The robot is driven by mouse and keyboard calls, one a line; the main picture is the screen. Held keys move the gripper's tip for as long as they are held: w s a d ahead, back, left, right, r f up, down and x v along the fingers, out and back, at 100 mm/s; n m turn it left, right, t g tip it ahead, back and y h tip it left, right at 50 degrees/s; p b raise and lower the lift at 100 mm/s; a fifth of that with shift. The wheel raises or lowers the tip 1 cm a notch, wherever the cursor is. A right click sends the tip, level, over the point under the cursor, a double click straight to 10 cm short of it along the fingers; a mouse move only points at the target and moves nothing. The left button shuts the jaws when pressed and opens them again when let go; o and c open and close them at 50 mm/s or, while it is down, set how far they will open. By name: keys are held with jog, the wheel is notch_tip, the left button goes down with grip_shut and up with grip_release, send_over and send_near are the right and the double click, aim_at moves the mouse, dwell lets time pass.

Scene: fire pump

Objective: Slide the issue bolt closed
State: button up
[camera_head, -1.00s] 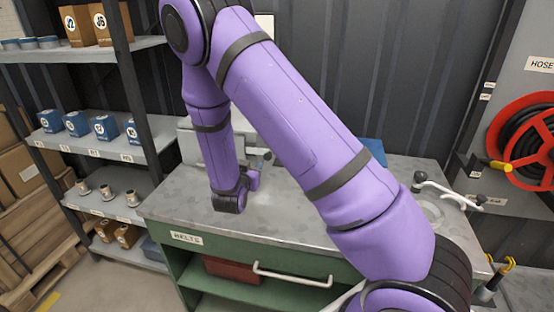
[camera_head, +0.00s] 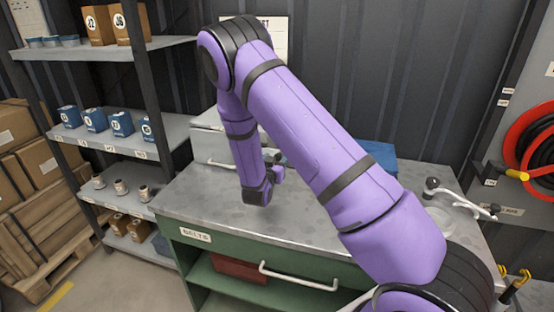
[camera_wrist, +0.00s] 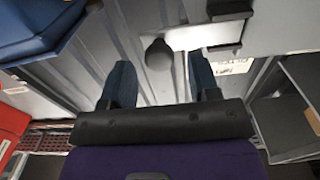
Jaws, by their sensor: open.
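The issue bolt appears in the wrist view as a dark round knob (camera_wrist: 158,56) beside a pale strip (camera_wrist: 205,36), with dark brackets (camera_wrist: 229,9) to its right. My gripper (camera_wrist: 160,82) is open, its two blue fingers apart. The knob shows between and just beyond the fingertips, and I see no contact; the exact depth gap is unclear. In the head view my gripper (camera_head: 277,173) is low over the back of the bench, in front of a grey box (camera_head: 208,142). My arm hides much of that area.
The grey-topped green bench (camera_head: 190,205) has bare top left of my gripper. A blue object (camera_head: 382,172) stands behind my arm. A white-handled fitting (camera_head: 460,194) is at the right, near a red hose reel (camera_head: 518,140). Shelving (camera_head: 165,130) stands at the left.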

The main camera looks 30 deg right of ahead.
jog(key=shift+x, duration=0.95)
grip_shut()
jog(key=w+a, duration=0.3)
grip_release()
jog(key=shift+w+a, duration=0.1)
jog(key=v, duration=1.1)
